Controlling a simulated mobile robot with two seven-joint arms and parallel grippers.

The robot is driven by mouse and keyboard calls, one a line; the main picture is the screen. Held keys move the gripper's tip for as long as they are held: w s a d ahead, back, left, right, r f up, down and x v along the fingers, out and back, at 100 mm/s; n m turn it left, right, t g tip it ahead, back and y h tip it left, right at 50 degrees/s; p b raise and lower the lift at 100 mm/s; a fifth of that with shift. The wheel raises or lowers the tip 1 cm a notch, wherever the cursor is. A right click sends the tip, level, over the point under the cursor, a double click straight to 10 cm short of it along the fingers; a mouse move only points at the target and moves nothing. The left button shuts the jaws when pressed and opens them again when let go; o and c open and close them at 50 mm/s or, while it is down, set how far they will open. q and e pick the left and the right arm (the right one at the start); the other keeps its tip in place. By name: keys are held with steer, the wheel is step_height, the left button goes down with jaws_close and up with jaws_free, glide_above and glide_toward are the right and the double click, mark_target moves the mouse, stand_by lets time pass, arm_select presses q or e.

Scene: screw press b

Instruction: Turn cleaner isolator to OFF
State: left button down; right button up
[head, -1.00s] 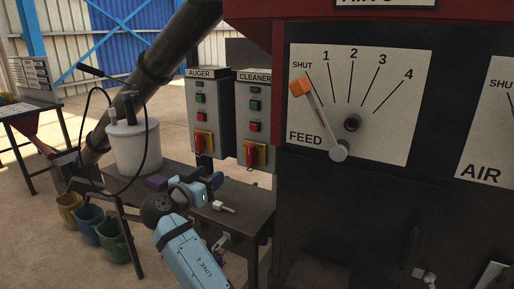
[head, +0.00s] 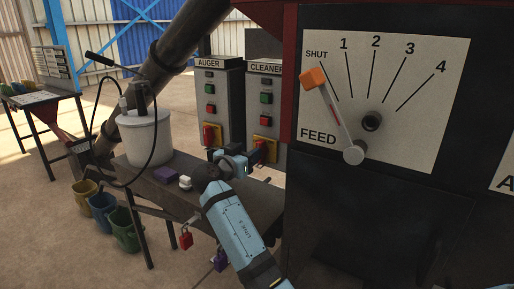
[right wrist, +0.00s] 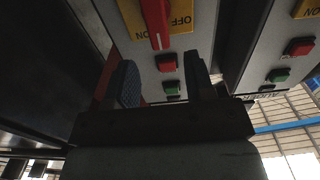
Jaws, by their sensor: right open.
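The cleaner isolator is a red handle (right wrist: 157,22) on a yellow plate (right wrist: 181,30) marked ON and OFF, seen upside down in the right wrist view. The handle lies along the box's length, its visible end beside the ON mark. In the head view the isolator sits low on the grey CLEANER box (head: 265,85), partly hidden by my right gripper. My right gripper (head: 243,154) is open and empty in front of that box; its two fingers (right wrist: 163,82) also show in the right wrist view, apart from the handle. My left gripper is not in view.
The similar AUGER box (head: 210,85) stands just left of the CLEANER box. The dark machine with the FEED dial (head: 425,130) closes off the right side.

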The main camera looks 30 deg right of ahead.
steer(key=x, duration=0.5)
steer(key=shift+a, duration=0.1)
jaws_close()
